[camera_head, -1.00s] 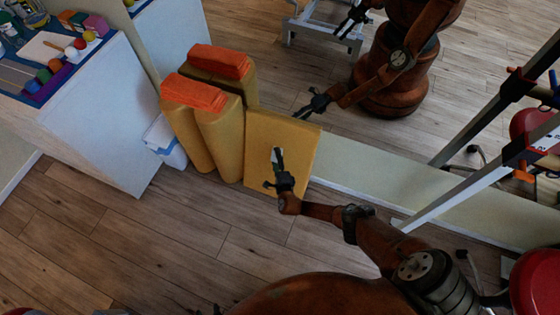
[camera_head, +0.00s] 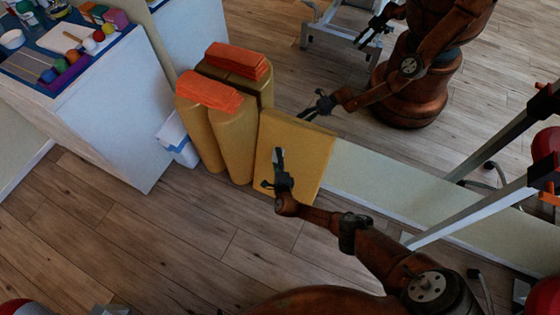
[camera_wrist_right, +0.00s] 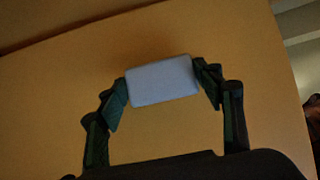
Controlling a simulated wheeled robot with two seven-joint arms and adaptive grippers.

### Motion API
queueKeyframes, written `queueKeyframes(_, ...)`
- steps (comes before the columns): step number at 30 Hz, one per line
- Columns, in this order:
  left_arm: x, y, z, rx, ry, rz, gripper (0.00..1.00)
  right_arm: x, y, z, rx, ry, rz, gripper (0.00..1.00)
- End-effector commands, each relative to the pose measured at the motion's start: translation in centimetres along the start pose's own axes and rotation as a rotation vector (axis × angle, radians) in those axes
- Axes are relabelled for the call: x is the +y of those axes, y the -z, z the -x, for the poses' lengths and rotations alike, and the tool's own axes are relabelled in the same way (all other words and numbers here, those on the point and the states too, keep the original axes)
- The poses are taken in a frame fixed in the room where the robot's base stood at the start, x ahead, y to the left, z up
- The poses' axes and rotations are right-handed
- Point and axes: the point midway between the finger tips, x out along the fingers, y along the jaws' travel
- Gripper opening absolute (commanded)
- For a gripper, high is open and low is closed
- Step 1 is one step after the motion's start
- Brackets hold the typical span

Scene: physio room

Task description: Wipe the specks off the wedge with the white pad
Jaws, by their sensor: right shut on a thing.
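The yellow wedge (camera_head: 306,152) stands upright at the foot of the mirror, its broad flat face towards me. My right gripper (camera_head: 280,168) is in front of the left part of this face in the head view. In the right wrist view, the gripper (camera_wrist_right: 163,84) is shut on the white pad (camera_wrist_right: 162,81), a small pale block between the two fingertips. The wedge face (camera_wrist_right: 230,50) fills most of the background there. I cannot tell whether the pad touches it. I can make out no specks on the visible face. My left gripper is not in view.
Yellow rolls (camera_head: 236,145) with orange towels (camera_head: 207,90) stand left of the wedge, partly mirrored. A white-blue bin (camera_head: 178,140) and a white cabinet (camera_head: 115,115) are further left. A metal frame (camera_head: 470,212) stands right. The wooden floor (camera_head: 190,235) in front is clear.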

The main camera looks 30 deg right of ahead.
Motion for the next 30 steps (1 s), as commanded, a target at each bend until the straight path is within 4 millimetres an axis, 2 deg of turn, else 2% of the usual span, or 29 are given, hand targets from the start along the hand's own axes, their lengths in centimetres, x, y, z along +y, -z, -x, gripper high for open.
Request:
queueKeyframes(6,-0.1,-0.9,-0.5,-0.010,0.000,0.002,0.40,0.2,-1.2,-1.0,0.001,0.000,0.001,0.41)
queueKeyframes(17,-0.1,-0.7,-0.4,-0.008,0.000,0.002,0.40,-0.1,-1.4,-0.9,0.002,0.001,0.000,0.41)
queueKeyframes(30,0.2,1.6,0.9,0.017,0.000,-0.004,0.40,-0.3,-3.5,2.2,-0.001,0.001,-0.001,0.41)
